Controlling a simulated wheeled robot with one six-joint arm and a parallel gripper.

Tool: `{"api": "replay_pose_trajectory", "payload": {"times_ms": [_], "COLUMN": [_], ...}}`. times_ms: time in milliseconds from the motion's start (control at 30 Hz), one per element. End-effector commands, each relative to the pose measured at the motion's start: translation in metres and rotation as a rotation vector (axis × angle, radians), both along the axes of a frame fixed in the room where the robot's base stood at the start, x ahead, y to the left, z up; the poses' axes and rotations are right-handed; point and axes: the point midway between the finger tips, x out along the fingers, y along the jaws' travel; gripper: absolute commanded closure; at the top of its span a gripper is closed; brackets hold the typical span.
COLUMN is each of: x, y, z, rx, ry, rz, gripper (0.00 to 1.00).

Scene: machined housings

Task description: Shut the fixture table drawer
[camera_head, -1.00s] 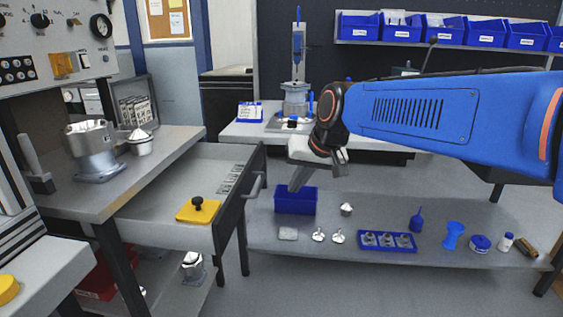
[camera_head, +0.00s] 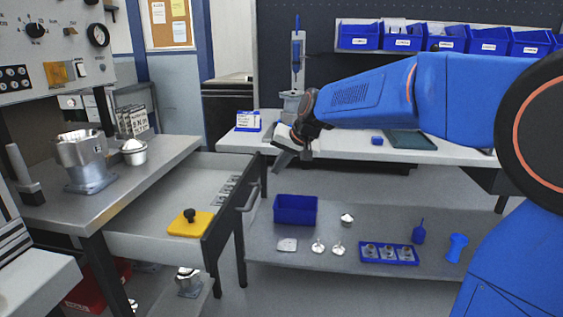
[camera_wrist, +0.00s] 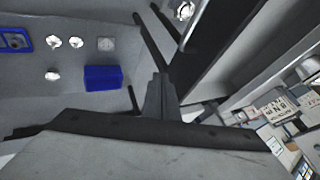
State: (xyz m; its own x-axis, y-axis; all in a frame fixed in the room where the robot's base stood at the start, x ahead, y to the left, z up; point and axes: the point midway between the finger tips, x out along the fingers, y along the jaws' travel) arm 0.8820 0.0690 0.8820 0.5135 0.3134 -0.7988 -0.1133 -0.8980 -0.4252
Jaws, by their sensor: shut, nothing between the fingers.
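The fixture table (camera_head: 150,172) stands at the left in the head view. Its drawer (camera_head: 150,235) is pulled out to the right, with a dark front panel (camera_head: 226,222) and a bar handle (camera_head: 250,197). A yellow plate with a black knob (camera_head: 190,224) and several small metal parts lie inside. My gripper (camera_head: 280,165) is above and to the right of the drawer front, apart from it as far as I can tell. It is shut and empty. In the wrist view the shut fingers (camera_wrist: 160,92) point toward the dark drawer front (camera_wrist: 200,50).
A low shelf (camera_head: 350,225) to the right holds a blue bin (camera_head: 295,209), a blue tray of parts (camera_head: 387,254) and small pieces. A grey bench (camera_head: 350,150) stands behind my arm. A metal housing (camera_head: 84,160) stands on the fixture table.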

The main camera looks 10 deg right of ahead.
Motion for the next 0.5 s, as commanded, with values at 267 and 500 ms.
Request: {"api": "replay_pose_trajectory", "payload": {"times_ms": [267, 500], "x": [0.025, 0.035], "y": [0.016, 0.045], "z": [-0.041, -0.039], "rx": [0.0, 0.0], "ry": [0.003, 0.0], "rz": [0.0, 0.002], "gripper": [1.0, 1.0]}}
